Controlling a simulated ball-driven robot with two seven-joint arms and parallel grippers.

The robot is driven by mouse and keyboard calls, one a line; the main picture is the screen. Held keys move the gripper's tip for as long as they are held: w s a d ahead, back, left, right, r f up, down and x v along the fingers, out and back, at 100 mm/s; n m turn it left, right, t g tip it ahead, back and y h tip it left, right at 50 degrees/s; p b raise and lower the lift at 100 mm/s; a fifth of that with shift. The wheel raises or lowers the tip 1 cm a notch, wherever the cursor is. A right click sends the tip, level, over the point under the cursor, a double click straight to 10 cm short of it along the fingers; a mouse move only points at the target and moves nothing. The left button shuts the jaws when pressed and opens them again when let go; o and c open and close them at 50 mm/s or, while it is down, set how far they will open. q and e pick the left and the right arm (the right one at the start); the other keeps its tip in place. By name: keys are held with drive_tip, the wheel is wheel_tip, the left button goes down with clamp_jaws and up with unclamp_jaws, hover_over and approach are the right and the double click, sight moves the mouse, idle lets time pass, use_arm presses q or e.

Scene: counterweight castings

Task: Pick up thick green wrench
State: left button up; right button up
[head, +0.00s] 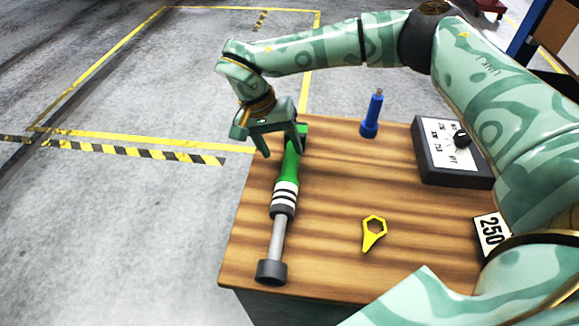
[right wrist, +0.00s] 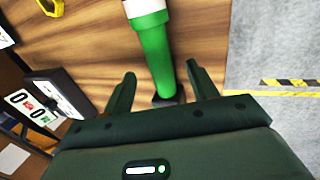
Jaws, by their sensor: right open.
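The thick green wrench (head: 291,165) lies along the left side of the wooden table in the head view. It has a green handle, black and white bands, a grey shaft and a dark round head at the near end. My right gripper (head: 283,148) is at the far end of the green handle. In the right wrist view the green handle (right wrist: 153,55) runs between the two open fingers of the right gripper (right wrist: 162,88), with space on both sides. Whether the fingers touch it is not clear. My left gripper is not in view.
The wooden table (head: 325,200) also holds a yellow ring spanner (head: 373,233), a blue upright tool (head: 371,115), a grey dial box (head: 450,155) and a "250" card (head: 491,234). Bare floor with yellow tape lies left of the table.

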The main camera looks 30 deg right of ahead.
sight(288, 162)
drive_tip(key=x, duration=0.2)
drive_tip(key=b+x, duration=0.1)
drive_tip(key=x, duration=0.2)
drive_tip(key=shift+s, duration=0.25)
drive_tip(key=shift+r, duration=0.1)
drive_tip(key=c, duration=1.2)
clamp_jaws()
drive_tip(key=shift+r, duration=0.1)
